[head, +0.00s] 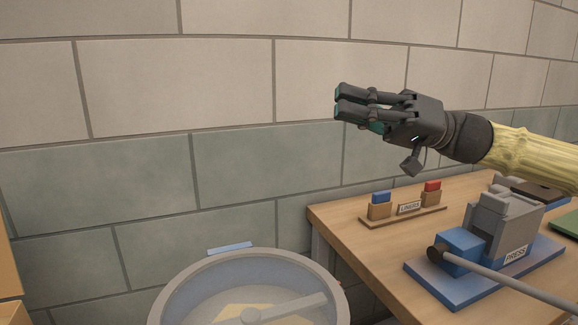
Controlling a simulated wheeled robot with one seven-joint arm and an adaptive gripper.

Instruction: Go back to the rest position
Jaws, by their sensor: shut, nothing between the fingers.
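My gripper (343,101) is in the upper right of the head view, dark grey with teal pads. Its fingers point left and lie close together, with nothing between them. It is raised above the left end of the wooden table, in front of the block wall, touching nothing. My arm comes in from the right edge in a pale yellow sleeve.
A round grey tub (183,285) stands left of the table. The block wall (230,80) is behind.

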